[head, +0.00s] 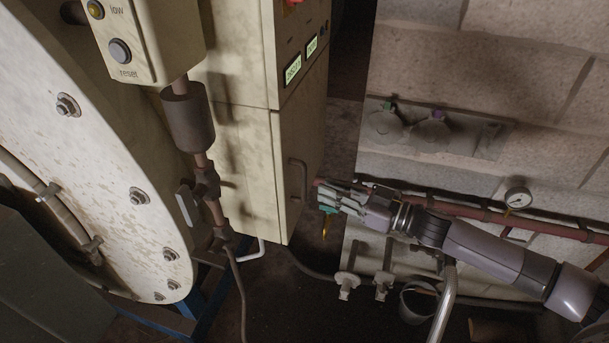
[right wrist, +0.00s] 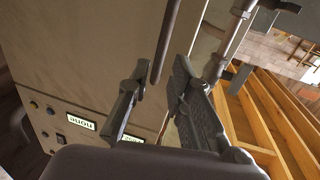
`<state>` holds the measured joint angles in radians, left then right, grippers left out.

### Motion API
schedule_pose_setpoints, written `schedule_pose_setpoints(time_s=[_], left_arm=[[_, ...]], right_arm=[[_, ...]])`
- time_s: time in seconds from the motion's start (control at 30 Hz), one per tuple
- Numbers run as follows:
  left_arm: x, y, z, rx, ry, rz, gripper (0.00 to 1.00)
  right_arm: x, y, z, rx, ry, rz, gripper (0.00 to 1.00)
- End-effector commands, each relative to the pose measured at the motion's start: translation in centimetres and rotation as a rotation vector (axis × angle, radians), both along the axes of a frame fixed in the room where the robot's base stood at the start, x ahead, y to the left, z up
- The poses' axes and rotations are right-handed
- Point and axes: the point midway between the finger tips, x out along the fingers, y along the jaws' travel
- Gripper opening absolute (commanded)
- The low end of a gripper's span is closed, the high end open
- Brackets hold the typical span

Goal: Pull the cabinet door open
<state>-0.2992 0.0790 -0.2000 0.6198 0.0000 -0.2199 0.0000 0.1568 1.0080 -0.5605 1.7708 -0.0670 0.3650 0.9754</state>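The cream cabinet (head: 238,70) stands left of centre in the head view, its lower door (head: 287,212) shut. A dark vertical bar handle (head: 304,180) is on the door's right-hand face. My right gripper (head: 322,196) is open just right of the handle, fingers pointing at it. In the right wrist view the handle (right wrist: 168,38) appears in the gap between the open fingers of my right gripper (right wrist: 161,68). I see no finger closed on it, and cannot tell how deep it sits between them. My left gripper is not in view.
A pipe with a dark cylinder (head: 188,117) and a control box (head: 148,38) stand in front at left. A block wall with a red pipe (head: 460,208) and a gauge (head: 517,198) lies behind my right arm. A bucket (head: 417,301) is below it.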

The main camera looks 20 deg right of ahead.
Motion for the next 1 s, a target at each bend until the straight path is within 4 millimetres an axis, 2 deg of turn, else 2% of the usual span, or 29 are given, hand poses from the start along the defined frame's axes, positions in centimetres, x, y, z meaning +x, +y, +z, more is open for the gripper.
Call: schedule_pose_setpoints(time_s=[0.03, 0.2, 0.4, 0.77, 1.0], left_arm=[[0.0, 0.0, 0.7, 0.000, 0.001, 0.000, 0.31], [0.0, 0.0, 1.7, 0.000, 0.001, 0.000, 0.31], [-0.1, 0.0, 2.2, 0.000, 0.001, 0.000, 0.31], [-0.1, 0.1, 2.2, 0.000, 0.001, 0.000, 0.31], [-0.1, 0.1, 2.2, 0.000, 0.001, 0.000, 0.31]], right_arm=[[0.9, 0.9, 0.6, 0.005, -0.004, 0.002, 0.20], [3.1, 3.2, 0.5, 0.003, -0.003, 0.002, 0.20], [4.7, 4.7, 0.2, 0.001, -0.001, 0.001, 0.20], [5.1, 5.1, 0.0, -0.001, -0.001, 0.001, 0.20], [5.0, 5.1, 0.0, 0.000, 0.000, 0.001, 0.05]])
